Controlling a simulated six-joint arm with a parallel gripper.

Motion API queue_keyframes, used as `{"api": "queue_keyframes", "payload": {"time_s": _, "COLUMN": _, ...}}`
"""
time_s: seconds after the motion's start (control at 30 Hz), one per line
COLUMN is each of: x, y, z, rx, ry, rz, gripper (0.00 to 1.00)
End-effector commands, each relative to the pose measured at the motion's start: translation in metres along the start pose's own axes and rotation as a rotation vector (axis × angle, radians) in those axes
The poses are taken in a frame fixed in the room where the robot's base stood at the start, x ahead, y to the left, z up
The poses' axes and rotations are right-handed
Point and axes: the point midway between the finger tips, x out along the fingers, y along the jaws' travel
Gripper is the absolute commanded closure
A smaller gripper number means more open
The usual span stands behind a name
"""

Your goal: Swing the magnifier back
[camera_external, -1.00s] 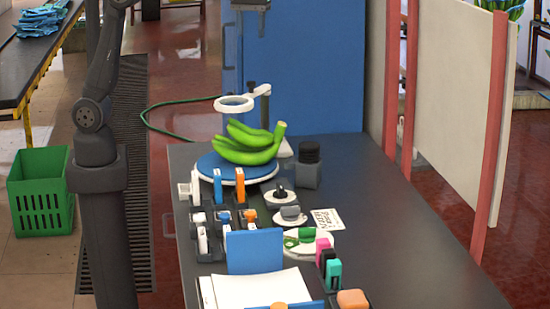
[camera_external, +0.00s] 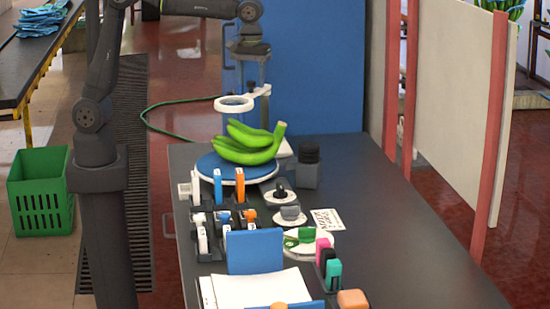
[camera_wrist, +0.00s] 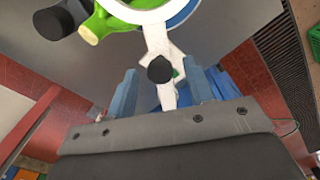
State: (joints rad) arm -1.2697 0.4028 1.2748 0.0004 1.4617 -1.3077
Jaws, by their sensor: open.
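The magnifier (camera_external: 236,103) is a white ring lens on a white jointed arm, hanging over the green bananas (camera_external: 250,150) on a round blue-topped turntable (camera_external: 207,168). In the wrist view its ring (camera_wrist: 150,8) is at the top, and its white arm (camera_wrist: 158,42) with a dark knob (camera_wrist: 160,69) runs down the middle. My gripper (camera_external: 250,80) points down above the magnifier arm. In the wrist view its two blue fingers (camera_wrist: 163,88) are apart, on either side of the arm's line. I cannot tell how far above it they are.
A dark cylinder (camera_external: 309,153) stands right of the bananas. Clips and holders (camera_external: 220,222), a blue panel (camera_external: 254,251) and papers (camera_external: 262,289) occupy the near table. The table's right side is bare. A blue cabinet (camera_external: 315,70) stands behind.

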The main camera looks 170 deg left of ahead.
Motion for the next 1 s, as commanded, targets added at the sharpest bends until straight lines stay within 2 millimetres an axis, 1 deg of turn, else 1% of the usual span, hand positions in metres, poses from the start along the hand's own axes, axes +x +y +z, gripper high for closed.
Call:
{"api": "queue_keyframes", "payload": {"time_s": 0.17, "x": 0.0, "y": 0.0, "z": 0.0, "rx": 0.0, "ry": 0.0, "rz": 0.0, "gripper": 0.52}}
{"api": "queue_keyframes", "payload": {"time_s": 0.27, "x": 0.0, "y": 0.0, "z": 0.0, "rx": 0.0, "ry": 0.0, "rz": 0.0, "gripper": 0.69}}
{"api": "queue_keyframes", "payload": {"time_s": 0.4, "x": -0.001, "y": 0.0, "z": 0.0, "rx": 0.0, "ry": 0.0, "rz": 0.001, "gripper": 0.97}}
{"api": "queue_keyframes", "payload": {"time_s": 0.43, "x": -0.001, "y": 0.0, "z": 0.0, "rx": 0.0, "ry": 0.0, "rz": 0.001, "gripper": 1.0}}
{"api": "queue_keyframes", "payload": {"time_s": 0.77, "x": -0.001, "y": -0.003, "z": 0.0, "rx": 0.029, "ry": 0.0, "rz": 0.001, "gripper": 1.0}}
{"api": "queue_keyframes", "payload": {"time_s": 1.0, "x": -0.001, "y": -0.014, "z": -0.003, "rx": 0.153, "ry": -0.001, "rz": -0.002, "gripper": 1.0}}
